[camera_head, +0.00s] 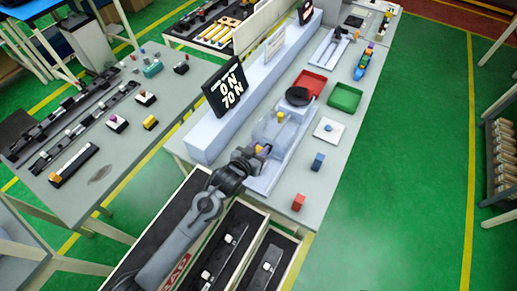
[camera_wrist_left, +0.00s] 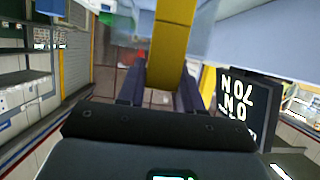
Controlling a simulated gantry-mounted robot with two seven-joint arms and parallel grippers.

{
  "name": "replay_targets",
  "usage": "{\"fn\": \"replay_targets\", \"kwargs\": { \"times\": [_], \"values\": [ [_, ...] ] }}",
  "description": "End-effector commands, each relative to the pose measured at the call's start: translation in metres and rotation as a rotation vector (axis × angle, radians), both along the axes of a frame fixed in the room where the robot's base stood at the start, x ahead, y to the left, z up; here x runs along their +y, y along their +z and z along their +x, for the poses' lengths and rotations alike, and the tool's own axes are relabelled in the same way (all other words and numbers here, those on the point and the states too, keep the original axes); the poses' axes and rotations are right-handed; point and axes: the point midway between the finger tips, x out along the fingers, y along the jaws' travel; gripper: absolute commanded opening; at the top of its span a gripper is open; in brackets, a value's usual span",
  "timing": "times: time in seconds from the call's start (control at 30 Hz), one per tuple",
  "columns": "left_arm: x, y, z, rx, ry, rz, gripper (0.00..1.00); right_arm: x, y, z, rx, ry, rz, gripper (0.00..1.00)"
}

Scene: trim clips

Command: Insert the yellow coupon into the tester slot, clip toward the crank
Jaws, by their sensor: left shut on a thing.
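My left gripper (camera_head: 252,155) is at the near end of the tester (camera_head: 265,182) on the middle bench. It is shut on the yellow coupon (camera_head: 259,149), of which only a small part shows in the head view. In the left wrist view the coupon (camera_wrist_left: 172,45) stands between the two fingers (camera_wrist_left: 160,88) as a yellow strip running up out of the picture. A black round part, perhaps the crank (camera_head: 298,96), is at the tester's far end. The slot and the coupon's clip cannot be made out. My right gripper is not in view.
A display (camera_head: 226,88) reading 0 N and 70 N stands left of the tester. Open drawers (camera_head: 225,256) lie below.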

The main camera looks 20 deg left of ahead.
Motion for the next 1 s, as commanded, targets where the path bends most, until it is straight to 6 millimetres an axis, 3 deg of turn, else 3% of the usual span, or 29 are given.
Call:
{"fn": "replay_targets", "kwargs": {
  "times": [0.27, 1.0],
  "values": [
    [0.0, -0.018, 0.0, -0.001, 0.0, 0.0, 0.05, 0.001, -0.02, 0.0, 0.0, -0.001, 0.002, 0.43],
    [0.0, -0.045, 0.0, -0.001, 0.0, 0.0, 0.05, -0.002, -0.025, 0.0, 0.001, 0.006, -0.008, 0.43]
  ]
}}
